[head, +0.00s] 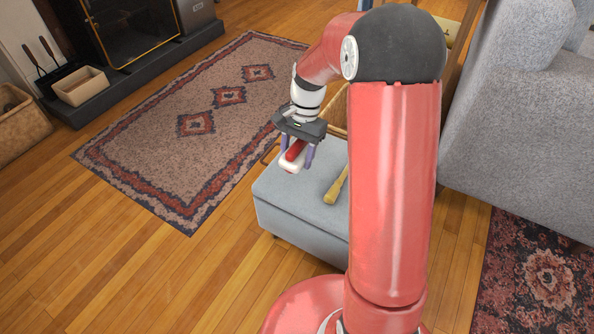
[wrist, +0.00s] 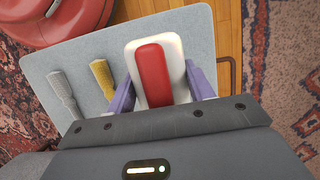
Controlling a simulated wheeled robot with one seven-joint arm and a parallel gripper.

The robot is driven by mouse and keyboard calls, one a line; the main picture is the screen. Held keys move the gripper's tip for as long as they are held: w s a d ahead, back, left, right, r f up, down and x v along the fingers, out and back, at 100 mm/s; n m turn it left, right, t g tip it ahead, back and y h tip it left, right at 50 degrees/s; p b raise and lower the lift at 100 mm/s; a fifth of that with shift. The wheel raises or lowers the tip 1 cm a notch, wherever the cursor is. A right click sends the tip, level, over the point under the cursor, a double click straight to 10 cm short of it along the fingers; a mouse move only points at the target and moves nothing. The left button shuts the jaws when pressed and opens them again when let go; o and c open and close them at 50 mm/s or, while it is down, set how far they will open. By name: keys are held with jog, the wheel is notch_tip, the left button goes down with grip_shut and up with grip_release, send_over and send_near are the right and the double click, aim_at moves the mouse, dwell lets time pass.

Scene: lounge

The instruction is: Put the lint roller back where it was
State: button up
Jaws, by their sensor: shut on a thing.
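My gripper (head: 295,159) is shut on a white block-like thing with a raised red strip (head: 290,165). The held red-and-white thing also shows between the purple fingers in the wrist view (wrist: 154,72). It appears held above the grey-blue ottoman (head: 290,207), near its left part in the head view; the gap below it is hard to judge. I cannot tell for certain from its shape that it is the lint roller. A yellow handled tool (head: 337,186) lies on the ottoman. A grey handled tool (wrist: 63,92) lies beside it in the wrist view and is hidden in the head view.
A wicker basket (head: 335,112) stands behind the ottoman, partly hidden by my arm. A grey sofa (head: 520,130) is on the right. A patterned rug (head: 205,185) and open wooden floor (head: 130,260) lie to the left. Part of the ottoman top is bare.

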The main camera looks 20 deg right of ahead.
jog(key=shift+f+b, duration=0.5)
jog(key=shift+f, duration=2.3)
jog(key=shift+f, duration=0.15)
jog(key=o, duration=0.9)
jog(key=shift+o, duration=0.2)
